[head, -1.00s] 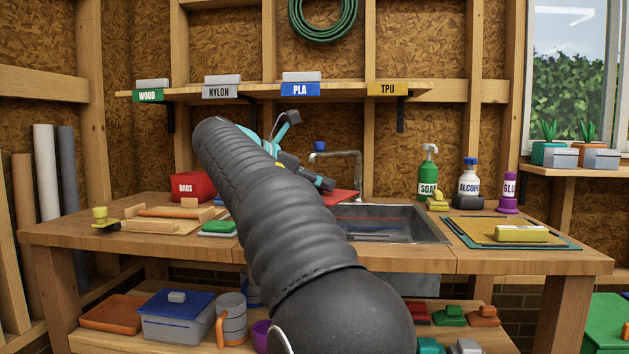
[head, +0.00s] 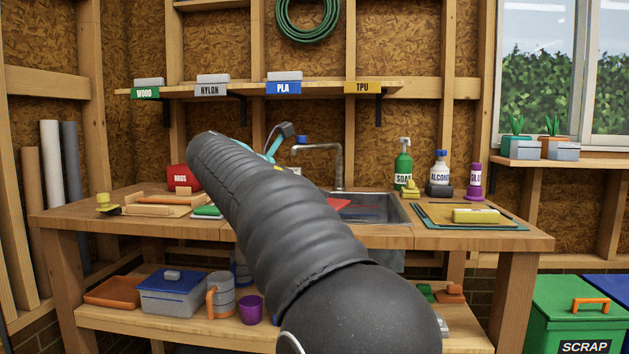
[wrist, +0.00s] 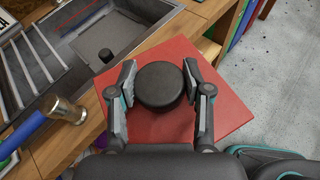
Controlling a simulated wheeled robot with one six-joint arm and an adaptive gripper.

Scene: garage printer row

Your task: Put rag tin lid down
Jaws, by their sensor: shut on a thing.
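The rag tin lid (wrist: 180,122) is a flat red square plate with a round black knob (wrist: 160,85) on top. In the wrist view my gripper (wrist: 160,80) is shut on the knob, one finger on each side. The lid lies over the bench's edge area beside the sink; I cannot tell its height. In the head view a bit of the red lid (head: 340,203) shows past my arm, in front of the sink. The red rag tin (head: 184,178), marked RAGS, stands at the bench's back left. My arm hides my fingers in the head view.
The sink (head: 385,209) with its tap (head: 337,160) is right of my arm. Soap (head: 403,165), alcohol (head: 440,175) and glue (head: 475,182) bottles stand behind it. A mat (head: 425,216) lies right of the sink. Wooden pieces (head: 160,205) lie at left. A green scrap bin (head: 580,320) stands right.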

